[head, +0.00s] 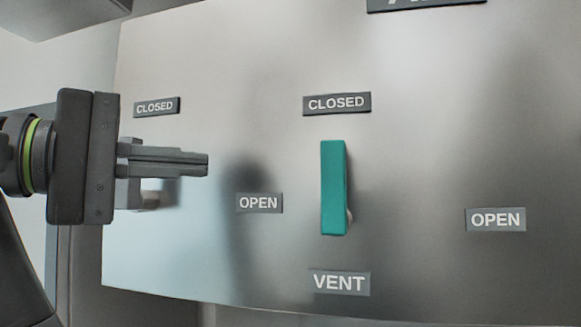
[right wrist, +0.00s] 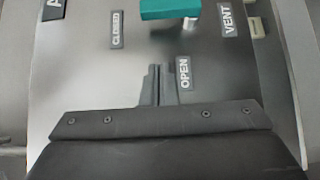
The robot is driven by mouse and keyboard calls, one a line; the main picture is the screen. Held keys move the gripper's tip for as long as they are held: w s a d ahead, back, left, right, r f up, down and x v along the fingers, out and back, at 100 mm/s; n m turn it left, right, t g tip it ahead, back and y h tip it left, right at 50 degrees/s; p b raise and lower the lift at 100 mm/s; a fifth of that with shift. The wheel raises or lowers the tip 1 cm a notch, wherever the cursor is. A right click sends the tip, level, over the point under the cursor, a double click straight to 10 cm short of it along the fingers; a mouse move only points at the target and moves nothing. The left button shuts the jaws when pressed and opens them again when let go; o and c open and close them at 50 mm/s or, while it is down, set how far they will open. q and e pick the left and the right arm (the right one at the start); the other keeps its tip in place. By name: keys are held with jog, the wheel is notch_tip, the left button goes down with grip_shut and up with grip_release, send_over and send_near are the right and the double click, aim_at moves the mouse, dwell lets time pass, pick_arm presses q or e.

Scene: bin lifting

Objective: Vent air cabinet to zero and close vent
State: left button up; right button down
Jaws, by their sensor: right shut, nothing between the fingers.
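The teal vent handle (head: 333,188) stands upright on the metal cabinet panel (head: 420,150), between the CLOSED label (head: 337,103) above and the VENT label (head: 339,282) below. An OPEN label (head: 259,203) is to its lower left. My right gripper (head: 206,165) is left of the handle, fingers together and empty, pointing at it with a clear gap. In the right wrist view the shut fingers (right wrist: 155,72) are beside the OPEN label (right wrist: 184,73), and part of the teal handle (right wrist: 169,9) shows beyond them at the top edge. My left gripper is not in view.
Another CLOSED label (head: 157,106) is at the panel's upper left, and another OPEN label (head: 495,219) is at the right. A dark sign (head: 425,4) is cut off at the top. A pale part behind my gripper is mostly hidden.

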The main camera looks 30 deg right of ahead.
jog(key=p, duration=0.3)
send_near(336, 190)
jog(key=w+d+r, duration=0.3)
jog(key=w+d, duration=0.1)
jog(key=d, duration=0.2)
jog(key=shift+s+d+f, duration=0.1)
jog(key=shift+s+f, duration=0.05)
jog(key=shift+s, duration=0.25)
jog(key=shift+s+d+f, duration=0.15)
jog(key=shift+s, duration=0.25)
